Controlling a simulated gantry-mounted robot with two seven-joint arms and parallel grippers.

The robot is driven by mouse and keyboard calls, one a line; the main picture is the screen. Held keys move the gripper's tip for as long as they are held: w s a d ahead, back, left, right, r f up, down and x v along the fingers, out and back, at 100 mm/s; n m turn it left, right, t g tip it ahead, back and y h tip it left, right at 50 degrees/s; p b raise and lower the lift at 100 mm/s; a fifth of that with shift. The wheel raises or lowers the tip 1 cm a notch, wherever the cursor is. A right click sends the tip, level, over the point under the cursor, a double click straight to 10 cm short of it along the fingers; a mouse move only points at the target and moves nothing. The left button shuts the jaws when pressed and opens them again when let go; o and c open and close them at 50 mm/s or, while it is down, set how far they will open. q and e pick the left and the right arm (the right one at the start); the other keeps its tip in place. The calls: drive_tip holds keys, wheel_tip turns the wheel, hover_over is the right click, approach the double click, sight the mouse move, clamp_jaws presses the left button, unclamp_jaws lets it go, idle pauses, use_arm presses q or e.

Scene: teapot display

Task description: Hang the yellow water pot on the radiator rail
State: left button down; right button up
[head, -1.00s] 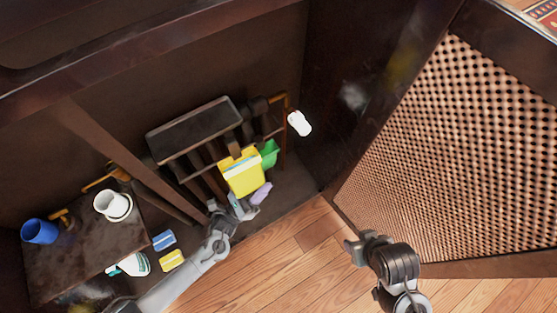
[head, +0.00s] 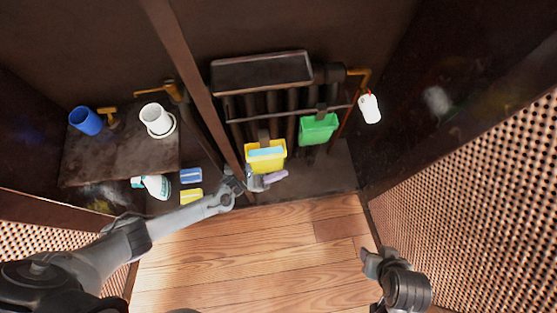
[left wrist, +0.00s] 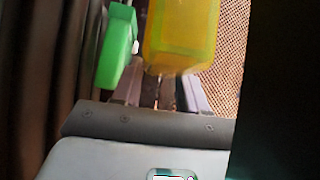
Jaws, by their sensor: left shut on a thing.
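The yellow water pot (head: 265,163) is in front of the lower middle of the dark radiator (head: 262,72) in the head view. The thin radiator rail (head: 285,113) crosses the radiator's front. I cannot tell whether the pot's dark hook touches the rail. My left gripper (head: 258,181) is shut on the pot at its lower side. In the left wrist view the yellow pot (left wrist: 180,40) fills the top middle, beyond the fingers. My right gripper (head: 371,261) is low and right, away from the pot; its jaws are unclear.
A green pot (head: 318,131) hangs on the rail, right of the yellow one. A white bottle-like thing (head: 370,108) is by the pipe. A side shelf (head: 100,160) holds a blue cup (head: 86,121) and white pot (head: 156,119). A dark post (head: 188,70) stands left of the radiator.

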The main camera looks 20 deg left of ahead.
use_arm(q)
drive_tip(key=w+a+f+b, duration=0.1)
drive_tip(key=w+a+b, duration=0.2)
drive_tip(key=w+b, duration=0.1)
drive_tip(key=shift+w+f, duration=0.35)
drive_tip(key=shift+w, duration=0.35)
idle(0.4)
drive_tip(key=c, duration=0.5)
unclamp_jaws()
drive_tip(key=shift+a+f, duration=0.1)
drive_tip(key=shift+f, duration=0.05)
